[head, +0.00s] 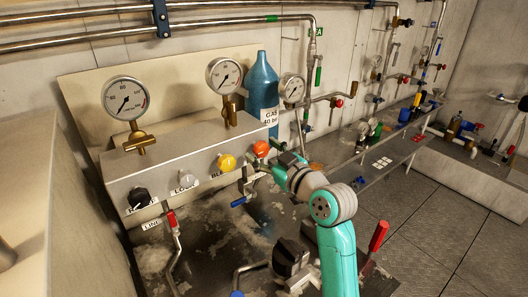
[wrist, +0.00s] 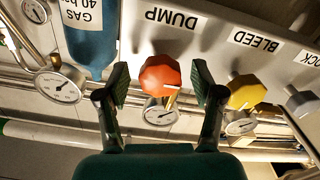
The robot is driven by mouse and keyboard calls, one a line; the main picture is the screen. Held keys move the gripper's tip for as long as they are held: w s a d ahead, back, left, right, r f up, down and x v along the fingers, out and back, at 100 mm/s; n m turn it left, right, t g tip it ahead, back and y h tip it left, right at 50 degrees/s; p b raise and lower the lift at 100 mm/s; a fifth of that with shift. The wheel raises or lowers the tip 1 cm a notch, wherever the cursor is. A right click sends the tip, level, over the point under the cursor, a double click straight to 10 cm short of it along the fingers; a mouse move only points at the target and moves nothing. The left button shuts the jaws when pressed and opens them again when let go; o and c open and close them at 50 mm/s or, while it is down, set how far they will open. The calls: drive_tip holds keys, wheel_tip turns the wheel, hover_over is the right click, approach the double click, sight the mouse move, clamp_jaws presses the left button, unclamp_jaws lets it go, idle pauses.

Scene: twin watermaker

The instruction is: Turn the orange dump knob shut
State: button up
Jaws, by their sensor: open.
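The orange dump knob (head: 261,148) sits at the right end of the grey panel box in the head view. It also shows in the wrist view (wrist: 158,74), faceted, with a pale mark at its lower right edge, below the upside-down DUMP label (wrist: 171,19). My gripper (wrist: 160,78) is open, with one dark finger on each side of the knob and visible gaps between. No finger appears to touch it. In the head view my gripper (head: 264,170) is close to the knob, small and partly hidden by my wrist.
The yellow bleed knob (wrist: 246,92) is beside my right finger in the wrist view. Several gauges (head: 125,98) stand on and near the box. A blue gas cylinder (head: 262,85) stands behind it. A red-handled valve (head: 171,219) and pipes are in front.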

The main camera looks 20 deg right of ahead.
drive_tip(key=shift+w, duration=0.1)
drive_tip(key=c, duration=1.1)
drive_tip(key=shift+c, duration=0.2)
drive_tip(key=shift+m, duration=0.3)
drive_tip(key=m, duration=0.3)
drive_tip(key=shift+a+m, duration=0.1)
drive_tip(key=shift+m, duration=0.2)
drive_tip(key=m, duration=0.4)
drive_tip(key=shift+m, duration=0.3)
drive_tip(key=m, duration=0.4)
drive_tip(key=shift+m, duration=2.5)
